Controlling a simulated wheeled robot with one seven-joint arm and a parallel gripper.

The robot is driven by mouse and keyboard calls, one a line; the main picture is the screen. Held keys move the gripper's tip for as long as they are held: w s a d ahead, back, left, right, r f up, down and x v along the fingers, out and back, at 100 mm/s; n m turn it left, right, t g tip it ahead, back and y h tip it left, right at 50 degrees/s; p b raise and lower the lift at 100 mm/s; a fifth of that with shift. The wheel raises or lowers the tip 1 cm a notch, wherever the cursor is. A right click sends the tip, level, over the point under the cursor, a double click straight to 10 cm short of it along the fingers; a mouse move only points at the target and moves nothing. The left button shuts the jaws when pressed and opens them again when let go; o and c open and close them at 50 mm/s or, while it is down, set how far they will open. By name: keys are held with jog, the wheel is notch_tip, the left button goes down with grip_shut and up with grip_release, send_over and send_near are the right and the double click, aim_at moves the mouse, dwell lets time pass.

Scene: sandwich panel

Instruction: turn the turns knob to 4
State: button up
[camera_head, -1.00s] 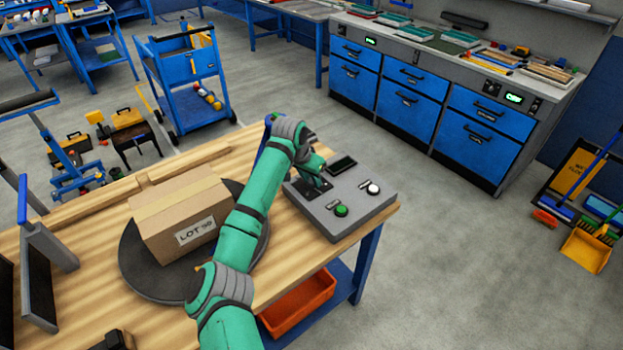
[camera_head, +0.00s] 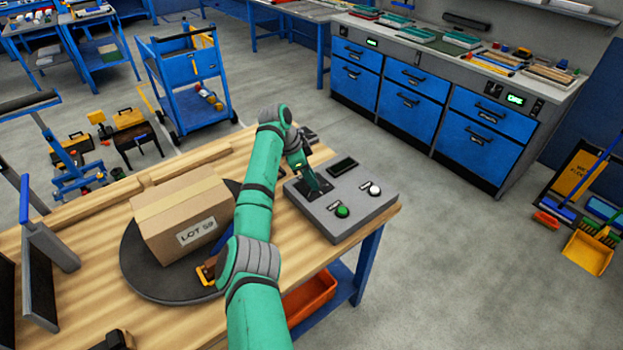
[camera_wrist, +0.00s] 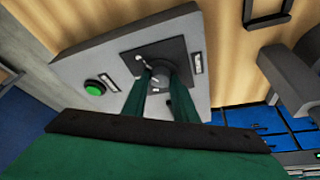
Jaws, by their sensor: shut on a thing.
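The grey control panel (camera_head: 358,212) lies on the wooden table at its right end. The turns knob (camera_wrist: 160,76) is a small grey round knob on a dark square plate (camera_wrist: 137,55) in the wrist view. My gripper (camera_wrist: 164,84) is shut on the knob, with one green finger on each side of it. In the head view my gripper (camera_head: 318,188) reaches down to the panel and covers the knob. The knob's pointer and number marks are too small to read.
A cardboard box (camera_head: 182,216) labelled LOT 59 stands on a dark round turntable (camera_head: 140,275) left of my arm.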

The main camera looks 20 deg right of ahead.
jog(key=shift+m, duration=0.4)
jog(key=o, duration=1)
jog(key=shift+o, duration=0.2)
jog(key=v, duration=1)
jog(key=shift+r, duration=0.4)
jog(key=shift+w, duration=0.15)
